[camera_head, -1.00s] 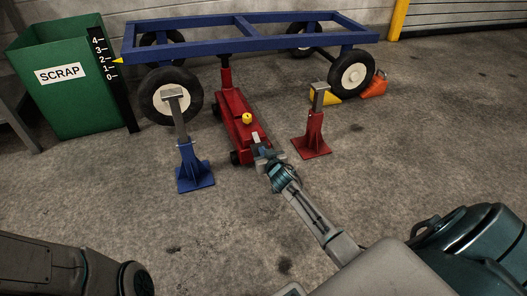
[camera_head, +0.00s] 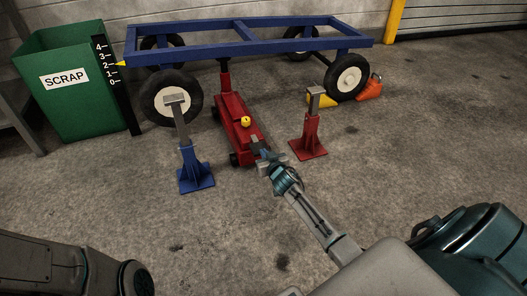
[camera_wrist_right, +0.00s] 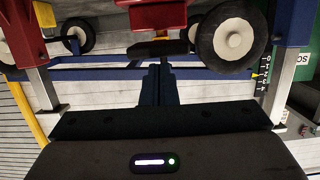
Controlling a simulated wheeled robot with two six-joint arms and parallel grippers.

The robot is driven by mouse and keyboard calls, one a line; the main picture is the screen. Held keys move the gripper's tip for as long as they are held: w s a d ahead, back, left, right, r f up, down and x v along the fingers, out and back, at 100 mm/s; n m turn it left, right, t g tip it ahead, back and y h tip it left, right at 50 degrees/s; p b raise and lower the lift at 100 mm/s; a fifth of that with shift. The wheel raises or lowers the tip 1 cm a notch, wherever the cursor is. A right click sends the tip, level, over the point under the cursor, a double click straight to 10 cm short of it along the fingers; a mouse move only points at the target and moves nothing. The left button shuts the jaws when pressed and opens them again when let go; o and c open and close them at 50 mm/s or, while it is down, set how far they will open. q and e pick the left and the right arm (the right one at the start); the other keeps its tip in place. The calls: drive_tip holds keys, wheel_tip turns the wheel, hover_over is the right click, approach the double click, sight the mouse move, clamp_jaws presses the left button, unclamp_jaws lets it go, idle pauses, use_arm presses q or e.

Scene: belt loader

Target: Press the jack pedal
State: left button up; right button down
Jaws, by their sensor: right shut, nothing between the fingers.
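The red floor jack (camera_head: 230,108) stands under the blue cart frame, its near end toward me. A yellow knob (camera_head: 246,121) sits on top of it. The grey pedal (camera_head: 257,143) sticks out at the near end. My right gripper (camera_head: 266,158) is shut and empty, just on the near side of the pedal; whether they touch I cannot tell. In the right wrist view its shut fingers (camera_wrist_right: 158,84) point at a dark flat part (camera_wrist_right: 157,49), probably the pedal. My left gripper is not in view.
A blue stand (camera_head: 196,175) and a red stand (camera_head: 309,145) flank the jack. A yellow pointer (camera_head: 120,63) on the cart (camera_head: 190,53) is near 2 on the scale by the green scrap bin (camera_head: 72,105). Yellow (camera_head: 322,101) and orange chocks (camera_head: 369,91) lie by the right wheel.

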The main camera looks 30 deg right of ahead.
drive_tip(key=s+a+f, duration=0.1)
drive_tip(key=s+f, duration=0.1)
drive_tip(key=s, duration=0.5)
drive_tip(key=shift+s+a, duration=0.3)
drive_tip(key=shift+s, duration=0.05)
drive_tip(key=shift+r, duration=0.1)
idle(1.2)
